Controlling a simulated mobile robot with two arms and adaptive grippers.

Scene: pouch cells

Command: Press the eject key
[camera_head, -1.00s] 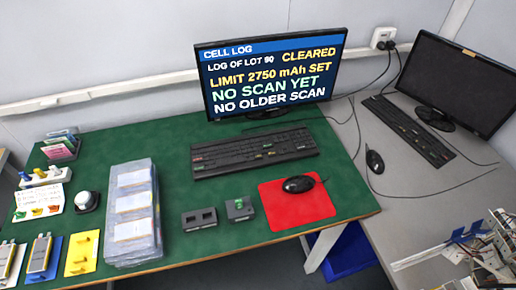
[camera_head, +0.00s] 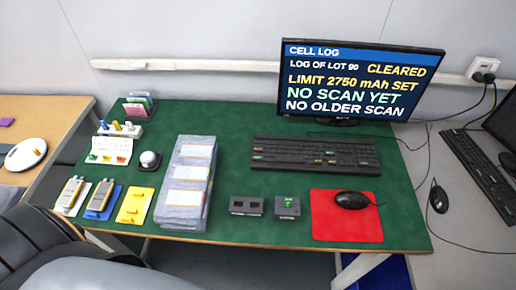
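A black keyboard (camera_head: 315,155) lies on the green mat in front of the monitor. It has a few coloured keys, among them green, red and yellowish ones; their labels are too small to read, so I cannot tell which is the eject key. A small dark box with a green mark on top (camera_head: 287,207) stands in front of the keyboard, beside a dark two-slot block (camera_head: 246,206). The monitor (camera_head: 359,80) reads CELL LOG, LOG OF LOT 90 CLEARED, LIMIT 2750 mAh SET, NO SCAN YET, NO OLDER SCAN. Neither gripper is in view.
A mouse (camera_head: 351,199) sits on a red pad (camera_head: 330,226). Stacked clear trays (camera_head: 181,211), a white-domed button (camera_head: 149,158), a yellow plate (camera_head: 134,205) and pouch cells (camera_head: 101,195) stand left. A second keyboard (camera_head: 481,172) is right. A dark ribbed shape fills the lower left corner.

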